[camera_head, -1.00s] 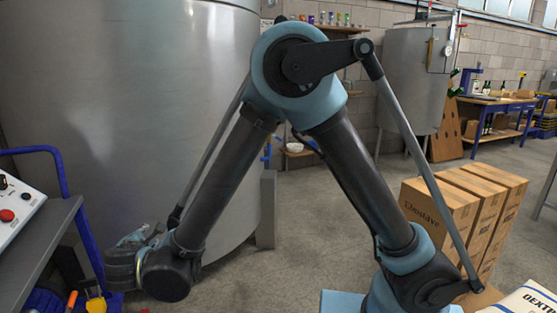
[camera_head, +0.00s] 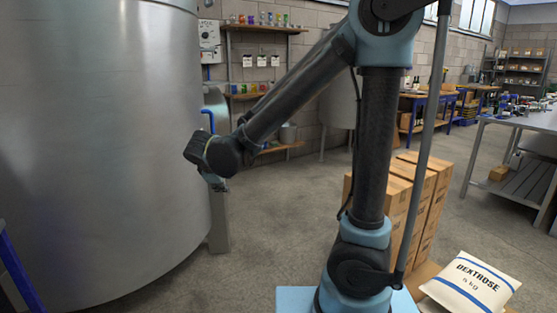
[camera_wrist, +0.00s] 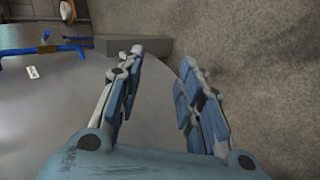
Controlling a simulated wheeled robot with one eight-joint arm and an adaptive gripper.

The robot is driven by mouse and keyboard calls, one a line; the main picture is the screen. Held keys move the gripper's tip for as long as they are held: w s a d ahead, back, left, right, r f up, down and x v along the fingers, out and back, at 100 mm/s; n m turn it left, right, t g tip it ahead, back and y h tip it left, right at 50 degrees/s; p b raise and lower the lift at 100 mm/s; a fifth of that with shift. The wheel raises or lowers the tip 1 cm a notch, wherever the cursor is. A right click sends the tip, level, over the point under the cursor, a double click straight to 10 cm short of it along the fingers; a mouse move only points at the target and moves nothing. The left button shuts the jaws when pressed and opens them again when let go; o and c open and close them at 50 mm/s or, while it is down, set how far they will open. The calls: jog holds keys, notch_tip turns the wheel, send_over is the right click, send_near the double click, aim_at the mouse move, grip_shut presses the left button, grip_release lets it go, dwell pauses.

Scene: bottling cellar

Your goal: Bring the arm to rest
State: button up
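My arm stands upright in the head view, with its forearm reaching down to the left. The wrist end hangs in front of the large steel tank (camera_head: 95,150), and the gripper fingers can hardly be made out there. In the wrist view my gripper (camera_wrist: 160,75) has its two blue-padded fingers apart, with nothing between them. Behind the fingers lie a grey rounded surface and the rough concrete floor (camera_wrist: 240,50).
Stacked cardboard boxes (camera_head: 412,190) and a dextrose sack (camera_head: 470,285) stand close to the right of my arm. A metal table (camera_head: 525,123) is at the far right. Wall shelves (camera_head: 262,28) hold small jars. Open floor lies between the tank and the boxes.

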jog(key=s+d+m+g+h, duration=0.15)
jog(key=d+m+g, duration=0.45)
jog(key=d, duration=1.9)
jog(key=s+d+f+m+y, duration=0.1)
jog(key=s+d+f+m, duration=0.2)
jog(key=s+d+m, duration=0.2)
jog(key=s+d+f+m+y, duration=0.1)
jog(key=s+d+f+m, duration=0.3)
jog(key=s+d+m, duration=0.2)
jog(key=s+d, duration=0.2)
jog(key=s, duration=0.2)
jog(key=shift+s+d+f+m, duration=0.15)
jog(key=shift+s+d+m, duration=0.15)
jog(key=shift+d, duration=0.05)
jog(key=shift+a, duration=0.1)
